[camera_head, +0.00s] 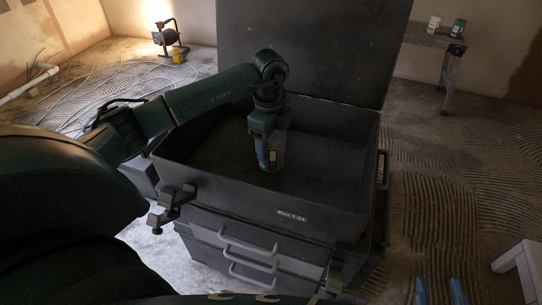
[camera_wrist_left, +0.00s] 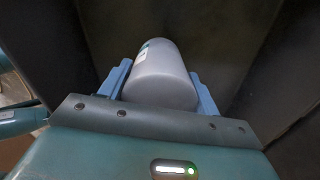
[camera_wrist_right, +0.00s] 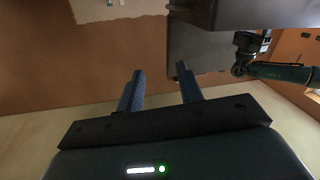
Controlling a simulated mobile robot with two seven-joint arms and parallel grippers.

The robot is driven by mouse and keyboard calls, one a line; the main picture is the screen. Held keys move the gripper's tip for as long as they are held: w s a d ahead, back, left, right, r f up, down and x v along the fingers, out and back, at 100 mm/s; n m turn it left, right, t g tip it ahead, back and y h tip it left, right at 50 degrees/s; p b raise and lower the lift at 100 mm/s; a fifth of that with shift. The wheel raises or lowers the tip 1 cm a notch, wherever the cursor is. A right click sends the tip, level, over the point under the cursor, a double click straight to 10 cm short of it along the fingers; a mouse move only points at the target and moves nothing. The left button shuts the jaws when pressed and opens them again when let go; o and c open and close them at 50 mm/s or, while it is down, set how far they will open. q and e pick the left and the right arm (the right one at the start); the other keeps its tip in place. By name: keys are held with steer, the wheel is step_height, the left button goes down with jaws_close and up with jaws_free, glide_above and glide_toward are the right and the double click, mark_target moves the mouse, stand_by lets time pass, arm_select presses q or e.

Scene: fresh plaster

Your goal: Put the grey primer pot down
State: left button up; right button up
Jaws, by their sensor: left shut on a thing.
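The grey primer pot (camera_wrist_left: 168,80) is between the two blue fingers of my left gripper (camera_wrist_left: 161,72), which is shut on it. In the head view, my left gripper (camera_head: 267,162) points down inside the open top of a dark tool chest (camera_head: 330,222), and the pot (camera_head: 279,152) shows beside its fingers with a pale label. I cannot tell whether the pot's base touches the chest floor. My right gripper (camera_head: 438,291) is at the lower right, outside the chest; its fingers are apart and empty in the right wrist view (camera_wrist_right: 159,82).
The chest's lid (camera_head: 305,50) stands upright behind it, and drawers with handles are below. A work lamp (camera_head: 168,38) and cables lie at the back left. A bench (camera_head: 428,36) with two small pots is at the back right. A pale stool (camera_head: 522,262) stands at the right edge.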

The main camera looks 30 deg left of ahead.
mark_target(270, 154)
arm_select(q)
step_height(270, 154, down, 4)
steer(key=shift+f+b, duration=0.15)
steer(key=shift+b, duration=0.35)
arm_select(e)
steer(key=shift+a+n+t+y, duration=0.3)
steer(key=shift+t, duration=0.1)
arm_select(q)
steer(key=shift+f, duration=0.1)
steer(key=o, duration=1.3)
step_height(270, 154, up, 12)
steer(key=p, duration=0.3)
arm_select(e)
steer(key=shift+d+f+m+g+h, duration=0.15)
steer(key=shift+d+m+g+h, duration=0.5)
steer(key=shift+m+g+h, duration=0.35)
arm_select(q)
steer(key=shift+p, duration=0.3)
